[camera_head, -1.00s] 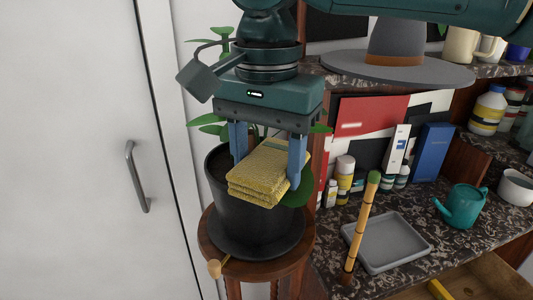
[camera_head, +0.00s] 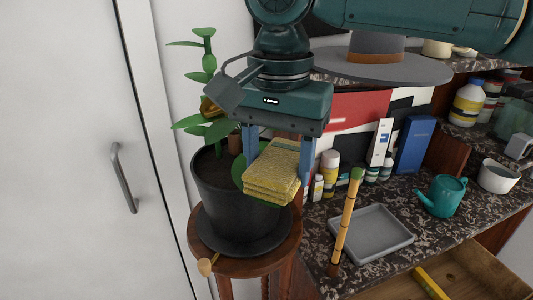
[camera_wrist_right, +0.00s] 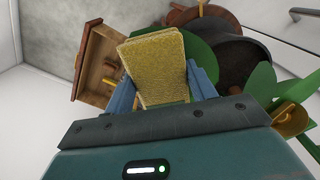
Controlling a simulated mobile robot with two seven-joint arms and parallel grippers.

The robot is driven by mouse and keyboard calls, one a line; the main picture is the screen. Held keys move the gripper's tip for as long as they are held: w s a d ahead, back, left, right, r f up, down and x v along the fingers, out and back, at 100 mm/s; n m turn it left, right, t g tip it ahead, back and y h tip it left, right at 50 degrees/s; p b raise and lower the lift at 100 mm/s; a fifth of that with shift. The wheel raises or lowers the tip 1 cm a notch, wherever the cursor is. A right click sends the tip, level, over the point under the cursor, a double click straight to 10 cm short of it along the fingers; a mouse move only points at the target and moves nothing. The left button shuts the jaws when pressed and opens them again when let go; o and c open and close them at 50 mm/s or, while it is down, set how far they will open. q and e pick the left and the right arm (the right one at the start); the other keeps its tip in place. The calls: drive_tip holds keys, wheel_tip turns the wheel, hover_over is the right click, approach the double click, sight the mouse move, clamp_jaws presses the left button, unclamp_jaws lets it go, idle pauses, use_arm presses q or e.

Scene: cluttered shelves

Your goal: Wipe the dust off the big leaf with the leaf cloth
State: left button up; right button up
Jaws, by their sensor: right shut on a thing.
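My right gripper (camera_head: 278,165) is shut on the leaf cloth (camera_head: 272,172), a folded, yellow, textured pad. It holds the cloth at the right rim of a black pot (camera_head: 235,205) with a plant in it. The big leaf (camera_head: 239,174) is a broad green leaf partly hidden behind the cloth; its left edge shows. In the right wrist view the cloth (camera_wrist_right: 155,68) sits between the fingers, and the leaf (camera_wrist_right: 201,52) shows beside and behind it. Contact between cloth and leaf is not certain; no dust is discernible. My left gripper is not in view.
The pot stands on a round wooden stand (camera_head: 289,243). To its right, a marble counter holds a bamboo stick (camera_head: 347,215), a grey tray (camera_head: 372,238), a teal watering can (camera_head: 442,197) and bottles. An open drawer (camera_head: 465,275) is below. A grey hat (camera_head: 380,62) lies on the shelf above.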

sight(250, 167)
drive_tip(key=shift+s+f+p, duration=0.1)
drive_tip(key=shift+p, duration=0.4)
drive_tip(key=shift+s+a+p, duration=0.1)
drive_tip(key=shift+a+p, duration=0.25)
drive_tip(key=shift+a, duration=0.05)
drive_tip(key=shift+s+a+f, duration=0.1)
drive_tip(key=shift+s+a, duration=0.2)
drive_tip(key=shift+a, duration=0.5)
drive_tip(key=shift+s+a, duration=0.1)
drive_tip(key=shift+a, duration=0.5)
drive_tip(key=shift+w+a, duration=0.3)
drive_tip(key=shift+w, duration=0.65)
drive_tip(key=shift+w+d, duration=0.3)
drive_tip(key=shift+d, duration=0.6)
drive_tip(key=shift+w+d, duration=0.25)
drive_tip(key=shift+d, duration=0.65)
drive_tip(key=shift+s+a, duration=0.2)
drive_tip(key=shift+a, duration=0.35)
drive_tip(key=shift+s+a, duration=0.2)
drive_tip(key=shift+a, duration=0.45)
drive_tip(key=shift+s+a, duration=0.15)
drive_tip(key=shift+a, duration=0.45)
